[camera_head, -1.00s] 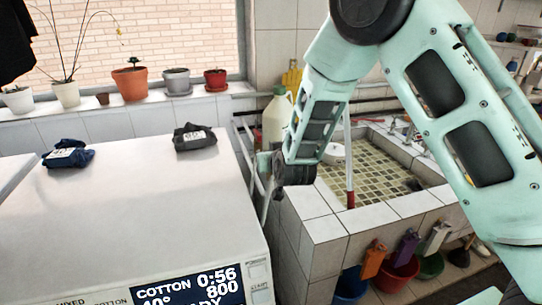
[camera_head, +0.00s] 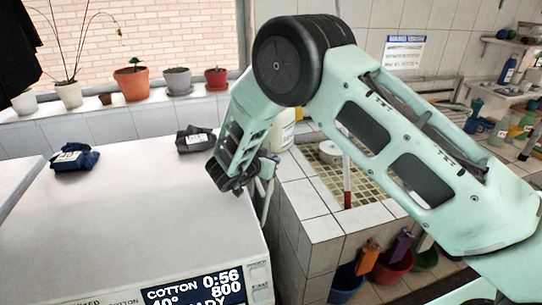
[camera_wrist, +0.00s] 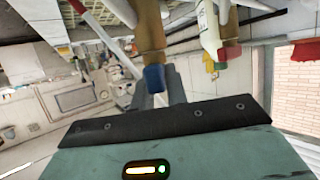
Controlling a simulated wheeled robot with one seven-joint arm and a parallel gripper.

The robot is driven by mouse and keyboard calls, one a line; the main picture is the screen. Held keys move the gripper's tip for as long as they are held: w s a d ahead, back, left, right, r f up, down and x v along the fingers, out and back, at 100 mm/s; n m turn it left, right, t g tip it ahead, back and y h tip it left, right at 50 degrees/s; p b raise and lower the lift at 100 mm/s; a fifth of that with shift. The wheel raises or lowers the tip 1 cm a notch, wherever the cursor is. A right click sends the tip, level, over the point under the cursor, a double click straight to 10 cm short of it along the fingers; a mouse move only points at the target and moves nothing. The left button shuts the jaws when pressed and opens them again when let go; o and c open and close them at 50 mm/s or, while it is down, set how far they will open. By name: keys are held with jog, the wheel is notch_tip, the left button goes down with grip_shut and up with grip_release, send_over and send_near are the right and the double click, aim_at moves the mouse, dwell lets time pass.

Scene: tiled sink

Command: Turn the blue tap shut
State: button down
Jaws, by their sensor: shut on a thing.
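The blue tap (camera_wrist: 154,78) shows in the wrist view as a blue handle on the end of a brass pipe. My gripper (camera_wrist: 160,86) has its grey fingers at the blue handle and is shut on it. In the head view my gripper (camera_head: 267,164) is just past the right edge of the white machine, beside the sink corner. The blue tap cannot be made out there, as my arm and gripper cover that spot.
A red-ended tap (camera_wrist: 221,63) is close beside the blue one. The white machine (camera_head: 130,220) is left of my gripper, with dark cloth bundles (camera_head: 195,139) on it. The tiled sink (camera_head: 312,225) is at right, a red-and-white pole (camera_head: 347,185) in it.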

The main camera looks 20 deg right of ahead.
jog(key=m+g+h+b, duration=0.1)
jog(key=m+g, duration=0.1)
jog(key=m+g+h+b, duration=0.1)
jog(key=m+g, duration=0.1)
jog(key=shift+w+f+m+g+h, duration=0.1)
jog(key=shift+f+m+g+h, duration=0.1)
jog(key=shift+m+g+h, duration=0.1)
jog(key=shift+m+g+h+b, duration=0.3)
jog(key=shift+m+g+b, duration=0.5)
jog(key=shift+m+g, duration=0.3)
jog(key=shift+r+m+g+b, duration=0.1)
jog(key=shift+m+g+b, duration=0.4)
jog(key=shift+g, duration=0.3)
jog(key=shift+r, duration=0.15)
jog(key=c, duration=1.4)
grip_release()
jog(key=shift+r, duration=0.1)
